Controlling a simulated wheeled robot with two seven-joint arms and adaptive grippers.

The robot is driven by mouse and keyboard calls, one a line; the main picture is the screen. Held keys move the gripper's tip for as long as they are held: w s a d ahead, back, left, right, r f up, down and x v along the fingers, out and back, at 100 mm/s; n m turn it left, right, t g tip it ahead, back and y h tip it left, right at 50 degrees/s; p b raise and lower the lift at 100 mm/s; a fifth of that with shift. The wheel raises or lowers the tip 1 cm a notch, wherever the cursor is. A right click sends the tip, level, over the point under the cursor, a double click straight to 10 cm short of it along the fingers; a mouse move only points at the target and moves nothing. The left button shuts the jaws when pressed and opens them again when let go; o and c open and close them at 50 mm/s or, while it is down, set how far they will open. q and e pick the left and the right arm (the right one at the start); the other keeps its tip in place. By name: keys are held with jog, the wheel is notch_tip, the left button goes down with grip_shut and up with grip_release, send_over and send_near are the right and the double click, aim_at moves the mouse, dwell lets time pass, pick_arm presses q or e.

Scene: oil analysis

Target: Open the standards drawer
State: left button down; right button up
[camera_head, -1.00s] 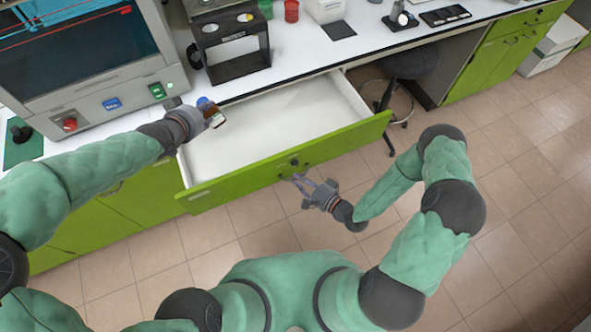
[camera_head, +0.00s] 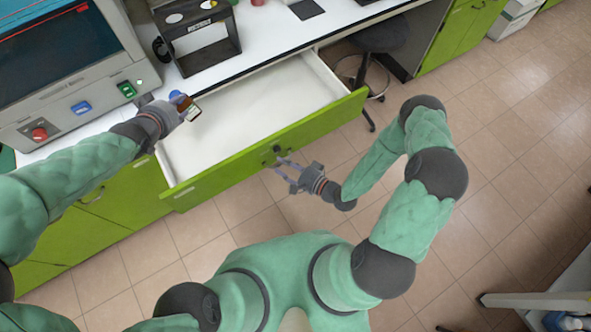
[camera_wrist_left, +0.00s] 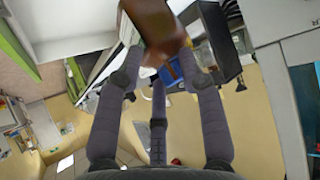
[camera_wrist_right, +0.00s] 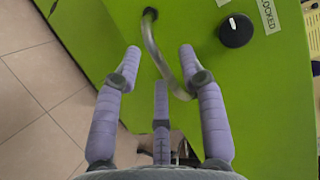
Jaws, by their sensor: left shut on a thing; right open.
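The green-fronted drawer (camera_head: 215,170) under the bench is pulled well out, showing its empty white inside (camera_head: 250,105). Its curved metal handle (camera_wrist_right: 165,62) and a black knob (camera_wrist_right: 236,31) show in the right wrist view. My right gripper (camera_head: 281,168) is at the drawer front, open, with the handle between its spread fingers and close to the right-hand one. My left gripper (camera_head: 178,111) is shut on a brown bottle (camera_head: 192,107) with a pale label, held over the drawer's left end. The bottle is close up in the left wrist view (camera_wrist_left: 153,25).
A grey instrument (camera_head: 70,75) with a screen and buttons stands on the bench at left. A black stand (camera_head: 200,35) is behind the drawer. A dark stool (camera_head: 378,35) is just right of the drawer. Tiled floor at right is clear; a cart (camera_head: 545,298) is at lower right.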

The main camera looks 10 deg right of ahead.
jog(key=v, duration=1.1)
jog(key=shift+s+d, duration=0.2)
jog(key=shift+s, duration=0.05)
dwell(0.4)
